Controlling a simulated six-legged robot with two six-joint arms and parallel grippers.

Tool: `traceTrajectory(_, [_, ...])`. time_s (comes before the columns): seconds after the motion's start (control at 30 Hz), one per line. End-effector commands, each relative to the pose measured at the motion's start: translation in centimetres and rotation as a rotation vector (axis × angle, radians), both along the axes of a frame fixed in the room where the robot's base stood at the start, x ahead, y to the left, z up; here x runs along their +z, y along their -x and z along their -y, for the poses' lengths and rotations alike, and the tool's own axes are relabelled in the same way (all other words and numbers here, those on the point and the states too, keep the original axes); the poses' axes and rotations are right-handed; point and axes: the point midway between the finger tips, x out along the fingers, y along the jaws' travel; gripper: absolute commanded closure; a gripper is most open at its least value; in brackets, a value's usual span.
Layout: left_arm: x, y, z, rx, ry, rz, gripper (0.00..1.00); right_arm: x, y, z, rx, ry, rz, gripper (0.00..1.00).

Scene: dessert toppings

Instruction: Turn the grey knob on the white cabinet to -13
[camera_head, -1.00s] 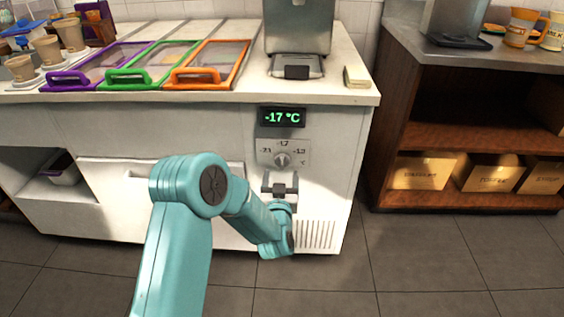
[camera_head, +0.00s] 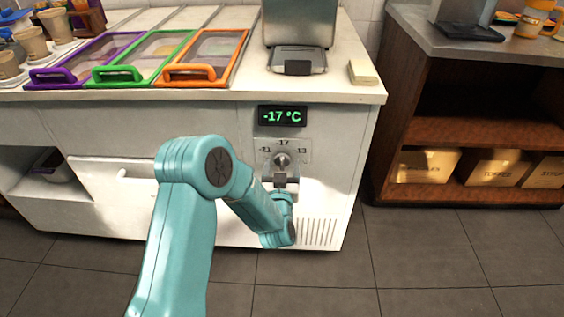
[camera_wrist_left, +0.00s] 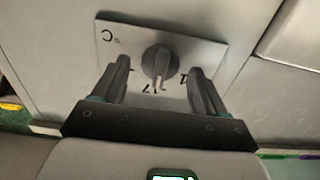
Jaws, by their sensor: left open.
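The grey knob (camera_head: 282,160) sits on a pale dial plate (camera_head: 300,147) on the white cabinet's front (camera_head: 225,125). The plate is marked -21, -17 and -13. The display (camera_head: 282,116) above it reads -17 °C. In the left wrist view the picture is turned over, and the knob (camera_wrist_left: 158,58) has its ridge pointing toward the 17 mark. My left gripper (camera_wrist_left: 160,70) is open, with one finger on each side of the knob and visible gaps between. In the head view the left gripper (camera_head: 281,176) is just below the knob and partly covers its lower side. My right gripper is not in view.
Purple, green and orange framed lids (camera_head: 205,60) lie on the cabinet top. A metal machine (camera_head: 298,30) stands behind the display. A vent (camera_head: 318,232) is low on the front. A wooden shelf (camera_head: 470,130) with boxes stands to the right.

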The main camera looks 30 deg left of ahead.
Motion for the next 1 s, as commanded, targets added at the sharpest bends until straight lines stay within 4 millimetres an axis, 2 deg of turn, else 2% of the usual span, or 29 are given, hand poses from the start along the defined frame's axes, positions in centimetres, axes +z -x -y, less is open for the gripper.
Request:
traceTrajectory(0.47, [-0.05,0.37,0.22,0.001,0.001,-0.001,0.27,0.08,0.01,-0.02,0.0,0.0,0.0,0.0])
traceTrajectory(0.5, [-0.05,0.38,0.22,0.001,0.0,0.0,0.31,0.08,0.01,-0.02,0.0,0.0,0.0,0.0])
traceTrajectory(0.67, [-0.05,0.34,0.19,0.001,0.0,0.0,0.83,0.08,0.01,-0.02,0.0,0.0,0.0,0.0])
traceTrajectory(1.0, [-0.13,0.17,0.08,0.001,-0.028,-0.019,0.84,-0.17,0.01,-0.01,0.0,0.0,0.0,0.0])
